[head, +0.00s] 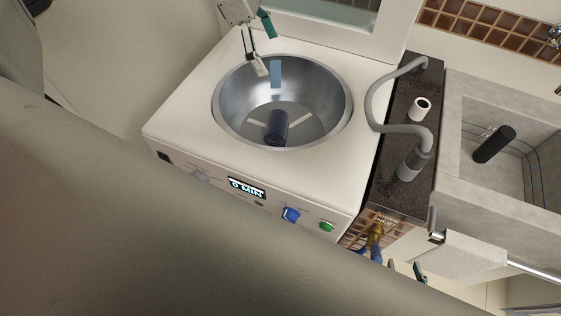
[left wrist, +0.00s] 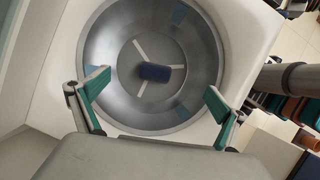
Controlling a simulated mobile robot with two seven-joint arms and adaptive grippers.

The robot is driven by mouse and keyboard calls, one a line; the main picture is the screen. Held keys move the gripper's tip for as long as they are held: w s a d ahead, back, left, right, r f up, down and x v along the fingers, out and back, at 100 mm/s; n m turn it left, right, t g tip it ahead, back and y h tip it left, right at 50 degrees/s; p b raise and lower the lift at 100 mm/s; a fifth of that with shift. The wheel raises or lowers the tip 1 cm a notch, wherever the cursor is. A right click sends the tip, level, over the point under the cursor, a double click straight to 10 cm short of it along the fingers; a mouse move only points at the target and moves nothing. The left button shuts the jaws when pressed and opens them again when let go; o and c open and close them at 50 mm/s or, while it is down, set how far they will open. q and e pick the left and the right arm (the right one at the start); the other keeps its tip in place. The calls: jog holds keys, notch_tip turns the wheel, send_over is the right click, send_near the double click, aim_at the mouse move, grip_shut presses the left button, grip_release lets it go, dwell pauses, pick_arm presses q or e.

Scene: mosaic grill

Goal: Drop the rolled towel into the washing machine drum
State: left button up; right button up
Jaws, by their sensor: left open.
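The rolled towel, dark navy, (head: 277,127) lies inside the round metal drum (head: 325,101) of the white washing machine (head: 180,122). In the left wrist view the towel (left wrist: 155,72) lies on the drum floor, across pale ribs. My left gripper (head: 265,46) is open and empty above the far left rim of the drum. Its spread green-padded fingers (left wrist: 155,91) frame the drum in the left wrist view, apart from the towel. My right gripper (head: 406,268) shows only as small fingertips at the bottom, spread apart with nothing seen between them.
The machine's lid (head: 340,30) stands raised behind the drum. A grey hose (head: 375,95) curves along the right side. A dark counter (head: 400,190) holds a white roll (head: 419,108). A sink (head: 455,125) with a black cylinder (head: 493,144) is further right.

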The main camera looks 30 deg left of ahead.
pick_arm(q)
jog(key=v, duration=0.6)
dwell(0.4)
